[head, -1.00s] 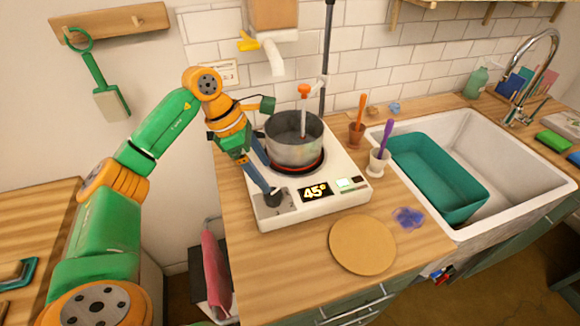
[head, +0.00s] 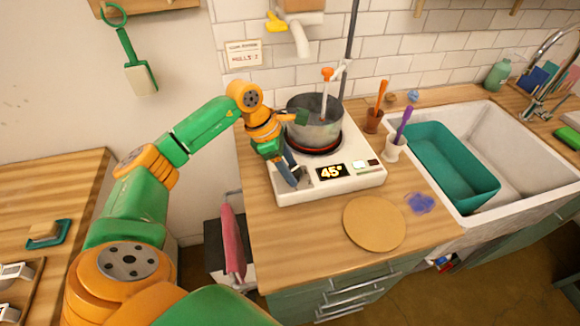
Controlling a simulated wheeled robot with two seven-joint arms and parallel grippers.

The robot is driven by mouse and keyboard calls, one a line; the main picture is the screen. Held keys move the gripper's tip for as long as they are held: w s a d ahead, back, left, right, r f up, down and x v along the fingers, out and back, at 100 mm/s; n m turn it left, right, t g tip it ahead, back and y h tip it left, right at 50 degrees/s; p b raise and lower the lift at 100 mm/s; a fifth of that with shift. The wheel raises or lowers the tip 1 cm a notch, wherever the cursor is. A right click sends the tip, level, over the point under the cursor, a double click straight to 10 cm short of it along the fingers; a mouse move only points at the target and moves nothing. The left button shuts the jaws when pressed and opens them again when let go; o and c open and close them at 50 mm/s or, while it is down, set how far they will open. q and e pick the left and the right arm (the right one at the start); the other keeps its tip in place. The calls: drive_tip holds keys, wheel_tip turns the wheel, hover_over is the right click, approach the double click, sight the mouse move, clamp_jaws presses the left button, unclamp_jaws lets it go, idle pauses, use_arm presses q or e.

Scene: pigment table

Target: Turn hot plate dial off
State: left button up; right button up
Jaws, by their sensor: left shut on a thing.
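The white hot plate (head: 352,181) stands on the wooden counter with its front panel toward me. Its display (head: 332,172) reads 45°, and a red ring glows under the pot. The grey metal pot (head: 314,133) sits on the ring with a thermometer-like probe with an orange top (head: 326,76) in it. My left gripper (head: 293,179) points down at the left of the front panel and is shut on the dark dial, which its fingers mostly hide. I cannot tell the dial's setting. My right gripper is not in view.
A round wooden board (head: 374,223) and a blue powder patch (head: 420,203) lie on the counter in front. A brown cup (head: 373,122) and a white mortar (head: 393,150) stand right of the plate. The sink with a teal tub (head: 452,166) is farther right.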

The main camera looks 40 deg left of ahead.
use_arm(q)
drive_tip(key=n+t+y+b, duration=0.1)
drive_tip(key=n, duration=0.2)
drive_tip(key=shift+f, duration=0.1)
drive_tip(key=n+y+b, duration=0.1)
drive_tip(key=n, duration=0.2)
drive_tip(key=shift+d+n+t+b, duration=0.15)
drive_tip(key=shift+n+t+b, duration=0.25)
drive_tip(key=shift+s+d+n+y+b, duration=0.1)
drive_tip(key=shift+n+y+b, duration=0.85)
drive_tip(key=shift+n, duration=1.55)
drive_tip(key=o, duration=1.4)
drive_tip(key=v, duration=0.7)
drive_tip(key=shift+d+b, duration=0.1)
drive_tip(key=shift+b, duration=0.25)
